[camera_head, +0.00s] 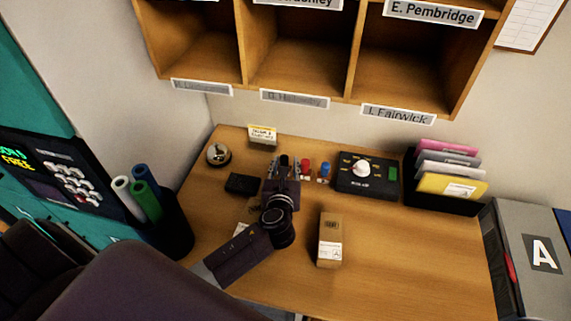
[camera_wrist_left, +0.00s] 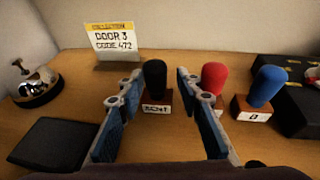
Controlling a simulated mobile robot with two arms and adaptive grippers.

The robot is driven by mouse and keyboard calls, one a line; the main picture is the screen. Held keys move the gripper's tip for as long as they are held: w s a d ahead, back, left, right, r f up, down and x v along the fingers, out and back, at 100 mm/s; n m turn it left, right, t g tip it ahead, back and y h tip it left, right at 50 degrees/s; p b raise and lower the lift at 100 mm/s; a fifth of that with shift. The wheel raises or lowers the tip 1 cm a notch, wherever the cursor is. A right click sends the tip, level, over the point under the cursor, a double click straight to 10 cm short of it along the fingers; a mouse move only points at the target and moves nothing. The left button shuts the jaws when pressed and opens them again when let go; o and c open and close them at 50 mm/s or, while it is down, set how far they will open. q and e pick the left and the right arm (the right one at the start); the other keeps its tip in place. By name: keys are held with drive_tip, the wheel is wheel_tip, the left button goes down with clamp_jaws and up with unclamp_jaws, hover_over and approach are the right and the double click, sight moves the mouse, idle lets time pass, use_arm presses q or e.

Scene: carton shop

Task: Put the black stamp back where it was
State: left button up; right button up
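The black stamp (camera_wrist_left: 155,75) stands upright on the desk. It has a black rounded handle on a brown base with a white label. It also shows in the head view (camera_head: 284,159), partly hidden by my left gripper (camera_head: 283,174). In the left wrist view, my left gripper (camera_wrist_left: 159,95) is open, with one finger on each side of the black stamp and a gap to each. The red stamp (camera_wrist_left: 213,80) stands just right of the right finger, which partly hides it. The blue stamp (camera_wrist_left: 262,90) stands further right. My right gripper is not in view.
A bell (camera_head: 218,155), a dark pad (camera_head: 243,184) and a yellow code card (camera_head: 262,135) are left of the stamps. A black control box (camera_head: 375,185) and a file holder (camera_head: 440,204) are right. A small carton (camera_head: 330,240) stands in front. The desk's right front (camera_head: 410,265) is clear.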

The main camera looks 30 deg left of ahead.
use_arm(q)
drive_tip(key=b+v, duration=0.1)
drive_tip(key=v, duration=1.1)
drive_tip(key=shift+r, duration=0.2)
